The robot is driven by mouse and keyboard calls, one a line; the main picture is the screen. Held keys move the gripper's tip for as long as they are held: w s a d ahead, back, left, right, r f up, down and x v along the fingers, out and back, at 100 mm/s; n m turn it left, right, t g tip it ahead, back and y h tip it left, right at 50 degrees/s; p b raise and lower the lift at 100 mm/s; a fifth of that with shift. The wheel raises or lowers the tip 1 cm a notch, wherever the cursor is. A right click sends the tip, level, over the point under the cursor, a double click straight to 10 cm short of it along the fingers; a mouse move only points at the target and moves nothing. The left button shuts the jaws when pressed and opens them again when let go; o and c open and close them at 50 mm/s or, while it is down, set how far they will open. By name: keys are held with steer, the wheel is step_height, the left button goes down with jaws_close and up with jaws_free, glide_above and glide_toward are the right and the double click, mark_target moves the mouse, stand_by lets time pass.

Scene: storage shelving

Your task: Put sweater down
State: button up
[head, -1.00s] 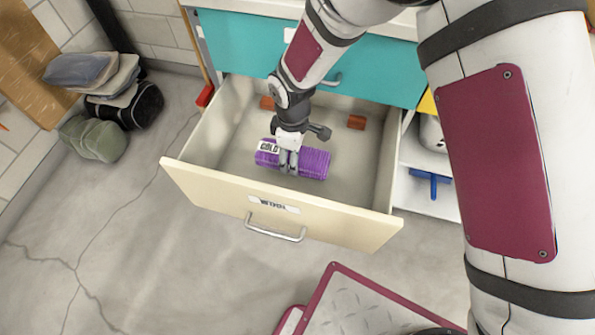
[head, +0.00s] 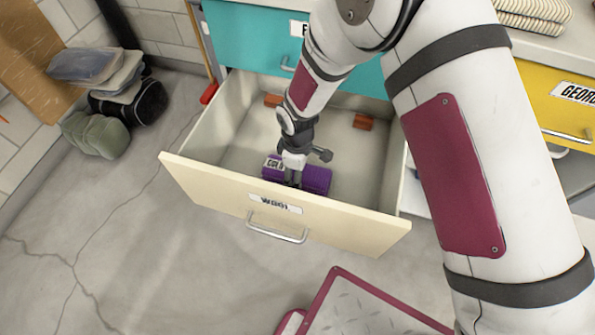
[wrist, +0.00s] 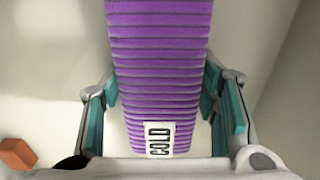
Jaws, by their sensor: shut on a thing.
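The sweater is a purple ribbed folded bundle (head: 316,179) with a white label reading "COLD". In the head view it is inside the open cream drawer (head: 190,190), close behind the drawer's front panel, which hides its lower part. In the wrist view the sweater (wrist: 158,60) fills the middle, its label at the near end. My gripper (head: 293,182) points down into the drawer and is shut on the sweater. In the wrist view its teal-padded fingers (wrist: 160,115) lie along both sides. Whether the sweater touches the drawer floor I cannot tell.
Two reddish-brown blocks (head: 366,121) lie at the back of the drawer. A teal drawer (head: 245,40) is above and a yellow drawer (head: 570,95) to the right. Folded bundles (head: 95,135) lie on the floor at left. The drawer floor around the sweater is mostly clear.

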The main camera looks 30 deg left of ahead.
steer(key=o, duration=1.4)
steer(key=shift+f, duration=0.1)
steer(key=shift+c, duration=0.2)
step_height(320, 180, up, 12)
steer(key=p, duration=0.3)
steer(key=shift+r+p, duration=0.2)
steer(key=shift+p, duration=0.15)
